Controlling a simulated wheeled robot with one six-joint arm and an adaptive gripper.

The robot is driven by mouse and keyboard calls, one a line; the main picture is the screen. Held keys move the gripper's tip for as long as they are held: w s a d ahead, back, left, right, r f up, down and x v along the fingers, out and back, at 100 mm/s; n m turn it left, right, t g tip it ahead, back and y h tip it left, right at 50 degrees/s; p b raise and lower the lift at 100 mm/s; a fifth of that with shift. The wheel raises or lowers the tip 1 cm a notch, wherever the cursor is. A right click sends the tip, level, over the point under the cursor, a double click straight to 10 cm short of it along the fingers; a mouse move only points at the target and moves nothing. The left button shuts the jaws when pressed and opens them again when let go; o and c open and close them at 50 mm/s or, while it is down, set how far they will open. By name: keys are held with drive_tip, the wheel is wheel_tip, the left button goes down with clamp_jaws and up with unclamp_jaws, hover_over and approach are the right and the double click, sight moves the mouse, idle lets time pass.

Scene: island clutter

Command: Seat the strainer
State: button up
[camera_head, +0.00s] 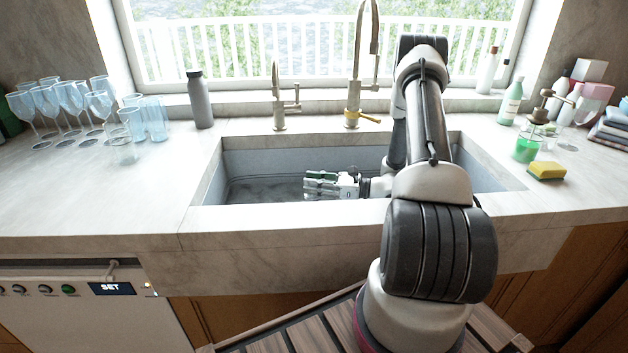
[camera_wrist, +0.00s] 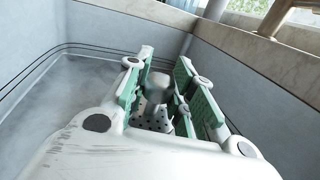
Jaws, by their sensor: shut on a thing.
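My gripper (camera_head: 318,185) is down inside the grey sink basin (camera_head: 290,163), below the counter rim. In the wrist view my gripper (camera_wrist: 165,90) has its green-padded fingers shut on the strainer (camera_wrist: 150,117). The strainer is a pale metal piece with small holes and a rounded grey knob between the fingers. Its lower part is hidden by my gripper. The drain opening cannot be made out, and I cannot tell whether the strainer touches the basin floor. The strainer is not visible in the head view.
The basin walls (camera_wrist: 255,80) stand close around my gripper. A brass-handled faucet (camera_head: 352,95) and a smaller tap (camera_head: 279,105) stand behind the sink. Glasses (camera_head: 72,100) and a grey bottle (camera_head: 200,100) are at left; a yellow sponge (camera_head: 547,171) and green soap (camera_head: 526,148) at right.

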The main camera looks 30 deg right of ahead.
sight(314, 200)
drive_tip(key=shift+f, duration=2.2)
drive_tip(key=shift+f, duration=1.1)
drive_tip(key=o, duration=1.1)
drive_tip(key=v, duration=1.2)
